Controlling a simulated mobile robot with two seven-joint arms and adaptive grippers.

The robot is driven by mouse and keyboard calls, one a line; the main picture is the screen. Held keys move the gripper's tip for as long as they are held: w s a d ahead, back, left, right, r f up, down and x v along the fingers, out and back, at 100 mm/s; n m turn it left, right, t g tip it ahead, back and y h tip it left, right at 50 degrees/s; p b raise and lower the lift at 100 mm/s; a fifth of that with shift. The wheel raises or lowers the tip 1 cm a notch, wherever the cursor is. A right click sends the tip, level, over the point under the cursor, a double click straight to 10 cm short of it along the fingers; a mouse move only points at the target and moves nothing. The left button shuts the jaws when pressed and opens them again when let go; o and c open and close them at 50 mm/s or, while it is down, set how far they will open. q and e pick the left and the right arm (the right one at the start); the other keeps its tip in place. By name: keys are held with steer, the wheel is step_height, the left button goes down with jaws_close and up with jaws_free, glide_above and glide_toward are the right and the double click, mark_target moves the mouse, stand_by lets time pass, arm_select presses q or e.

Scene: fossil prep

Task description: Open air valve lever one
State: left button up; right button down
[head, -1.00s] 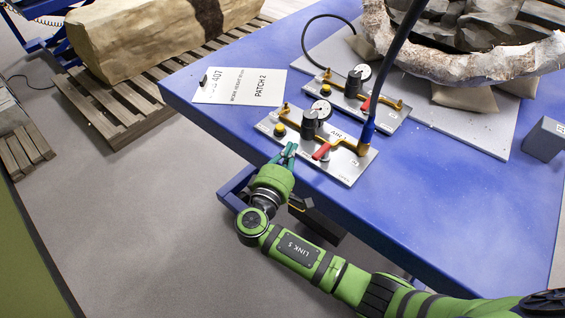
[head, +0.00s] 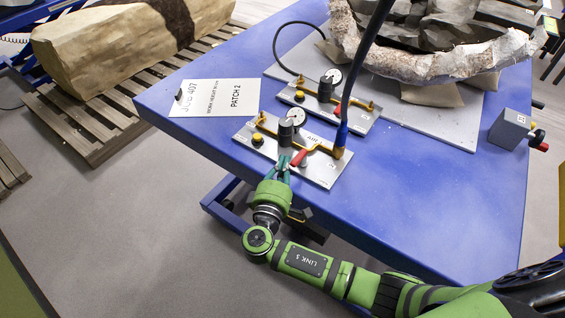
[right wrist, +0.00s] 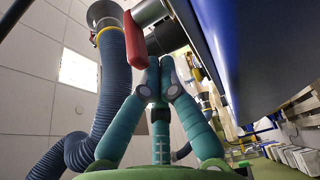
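The front valve panel, marked AIR 1 (head: 325,171), lies near the blue table's edge, with a gauge, a brass pipe and a red lever (head: 299,157). The lever slants from the pipe toward the table's front edge. In the right wrist view the red lever (right wrist: 134,42) hangs just left of the fingertips. My right gripper (head: 282,162) is at the panel's front edge, beside the lever's free end. Its teal fingers (right wrist: 158,68) come together at the tips, with nothing seen between them. I cannot tell whether they touch the lever. My left gripper is not in view.
A second, similar panel (head: 355,121) with its own red lever stands behind. A dark hose (head: 362,62) rises from the front panel's right end. A paper sign (head: 214,112) lies left; a grey box (head: 508,129) stands right. The table's right front is clear.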

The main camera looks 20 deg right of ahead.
mark_target(301, 162)
steer(key=shift+s+d+n+t+y, duration=0.2)
steer(key=shift+n+t+y, duration=0.1)
steer(key=shift+n+y, duration=0.15)
steer(key=shift+s+y, duration=0.1)
steer(key=shift+y, duration=0.25)
steer(key=shift+s+d, duration=0.1)
steer(key=shift+s, duration=0.2)
steer(key=shift+s+d+f+b, duration=0.1)
steer(key=shift+s+d+b, duration=0.25)
steer(key=shift+s+d, duration=0.25)
steer(key=shift+s+d+b, duration=0.3)
steer(key=shift+s+d, duration=0.25)
